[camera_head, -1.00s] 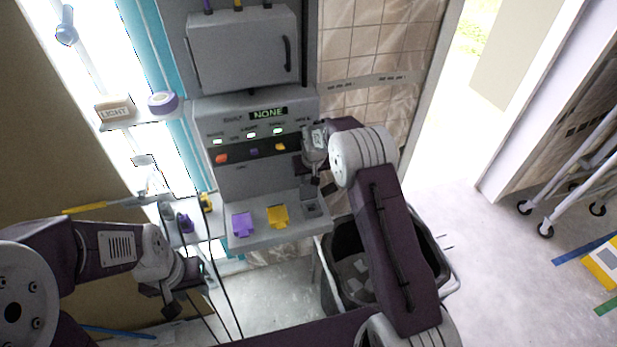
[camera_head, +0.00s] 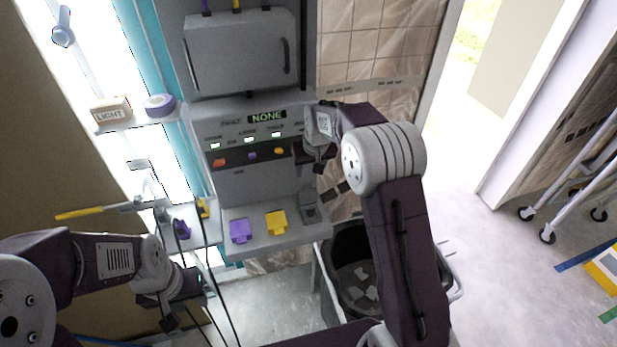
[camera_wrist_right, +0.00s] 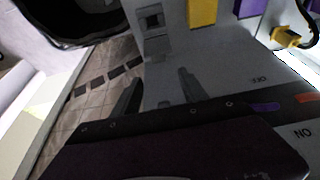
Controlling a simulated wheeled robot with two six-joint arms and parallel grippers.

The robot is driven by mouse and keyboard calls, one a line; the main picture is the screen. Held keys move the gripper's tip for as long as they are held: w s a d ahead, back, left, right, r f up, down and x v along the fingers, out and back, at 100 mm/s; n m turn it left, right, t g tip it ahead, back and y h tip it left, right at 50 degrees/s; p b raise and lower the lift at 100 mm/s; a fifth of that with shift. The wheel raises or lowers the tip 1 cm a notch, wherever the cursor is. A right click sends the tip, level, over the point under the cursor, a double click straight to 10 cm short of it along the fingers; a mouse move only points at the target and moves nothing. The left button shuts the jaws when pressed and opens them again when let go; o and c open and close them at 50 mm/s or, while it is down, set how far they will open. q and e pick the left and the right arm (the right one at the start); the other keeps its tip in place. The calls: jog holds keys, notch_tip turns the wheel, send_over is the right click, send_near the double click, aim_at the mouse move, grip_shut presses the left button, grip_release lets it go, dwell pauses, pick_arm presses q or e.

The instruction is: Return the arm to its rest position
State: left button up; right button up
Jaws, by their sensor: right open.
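My right arm reaches in front of a grey control panel (camera_head: 255,187). Its gripper (camera_head: 314,166) is beside the panel's right edge, right of the button row. In the right wrist view the two fingers (camera_wrist_right: 160,92) stand apart with nothing between them, over the panel's front. My left gripper (camera_head: 178,312) hangs low at the left, below the panel's shelf; its fingers are dark and too unclear to tell their opening. The panel display (camera_head: 267,116) reads NONE, and three small lit lamps sit below it.
The shelf holds a purple piece (camera_head: 240,231) and a yellow piece (camera_head: 276,222). A dark bin (camera_head: 352,262) stands below my right arm. A box marked LIGHT (camera_head: 111,110) and a tape roll (camera_head: 159,106) sit on a ledge.

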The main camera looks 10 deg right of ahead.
jog(key=shift+r, duration=0.15)
jog(key=s+r, duration=0.3)
jog(key=s, duration=0.3)
jog(key=s+f+g, duration=0.1)
jog(key=s+f, duration=0.2)
jog(key=s, duration=0.4)
jog(key=s+f+g+b, duration=0.1)
jog(key=s+f, duration=0.2)
jog(key=s, duration=0.5)
jog(key=s+f+g, duration=0.1)
jog(key=s+f, duration=0.3)
jog(key=s, duration=0.4)
jog(key=shift+d+m, duration=0.3)
jog(key=shift+d, duration=0.15)
